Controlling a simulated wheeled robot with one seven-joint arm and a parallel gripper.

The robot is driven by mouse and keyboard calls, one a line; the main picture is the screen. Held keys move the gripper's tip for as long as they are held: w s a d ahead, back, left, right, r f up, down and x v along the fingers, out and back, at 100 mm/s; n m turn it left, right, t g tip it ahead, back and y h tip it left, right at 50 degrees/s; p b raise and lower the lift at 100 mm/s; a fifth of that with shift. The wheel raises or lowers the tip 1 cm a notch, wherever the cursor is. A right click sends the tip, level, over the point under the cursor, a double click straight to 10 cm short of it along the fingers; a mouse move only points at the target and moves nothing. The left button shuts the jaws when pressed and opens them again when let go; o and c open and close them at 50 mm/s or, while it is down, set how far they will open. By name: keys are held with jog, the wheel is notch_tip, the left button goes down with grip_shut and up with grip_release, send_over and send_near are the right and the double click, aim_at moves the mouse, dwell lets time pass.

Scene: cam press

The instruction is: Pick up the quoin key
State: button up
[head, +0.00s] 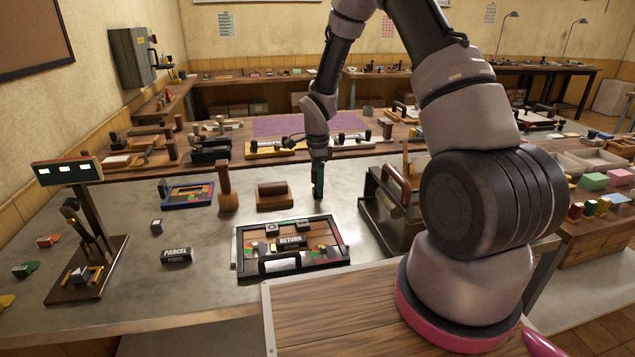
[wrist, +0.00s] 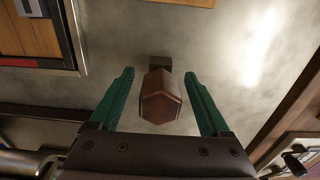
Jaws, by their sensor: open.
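The quoin key (wrist: 161,98), as I take it, has a faceted reddish-brown wooden handle and a dark square metal end. In the wrist view it is between the two green fingers of my gripper (wrist: 159,74), with a gap on each side. My gripper is open and holds nothing. In the head view my gripper (head: 318,190) points down over the grey bench top, behind the framed forme.
The framed forme (head: 243,262) with its black handle lies in front of my gripper. A wooden block (head: 273,196) and an upright wooden-handled tool (head: 227,190) stand to the left. A dark box with a handle (head: 385,215) stands close on the right.

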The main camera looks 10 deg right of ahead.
grip_shut()
jog(key=shift+r, duration=0.1)
